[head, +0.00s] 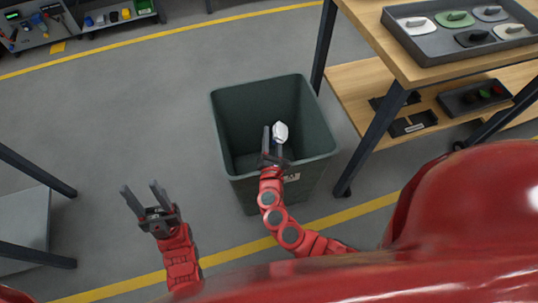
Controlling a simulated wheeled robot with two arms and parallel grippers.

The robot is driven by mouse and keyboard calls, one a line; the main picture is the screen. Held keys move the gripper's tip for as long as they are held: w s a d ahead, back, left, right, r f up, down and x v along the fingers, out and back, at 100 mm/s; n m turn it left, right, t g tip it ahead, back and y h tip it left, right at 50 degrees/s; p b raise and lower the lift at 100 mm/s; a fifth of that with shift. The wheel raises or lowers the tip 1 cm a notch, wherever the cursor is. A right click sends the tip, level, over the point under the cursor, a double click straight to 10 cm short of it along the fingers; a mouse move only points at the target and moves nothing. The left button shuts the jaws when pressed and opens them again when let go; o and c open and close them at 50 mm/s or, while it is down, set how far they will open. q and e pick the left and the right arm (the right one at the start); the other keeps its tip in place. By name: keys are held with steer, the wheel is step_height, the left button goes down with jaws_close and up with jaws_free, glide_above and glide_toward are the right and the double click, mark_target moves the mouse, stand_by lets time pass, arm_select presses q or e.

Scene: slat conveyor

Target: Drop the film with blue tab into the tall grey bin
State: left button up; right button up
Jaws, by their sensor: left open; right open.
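The tall grey bin (244,190) stands on the floor in the middle of the head view, its open top facing up. A small white piece of film (281,131) with a bit of blue at its lower edge shows within the bin's opening. My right gripper (272,138) is open over the bin, its fingers pointing into the opening. The film is at the fingertips in the picture; I cannot tell whether it touches them or how deep it is. My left gripper (139,187) is open and empty, left of the bin above the floor.
A wooden table (395,58) with a dark grey tray (420,47) of several coloured pieces stands at the right. Its lower shelf (350,85) holds dark items. Another dark-legged stand (25,215) is at the left edge. Floor left of the bin is clear.

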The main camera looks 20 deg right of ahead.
steer(key=v, duration=0.7)
steer(key=shift+s, duration=0.2)
steer(key=shift+s+a+f, duration=0.1)
steer(key=shift+a, duration=0.05)
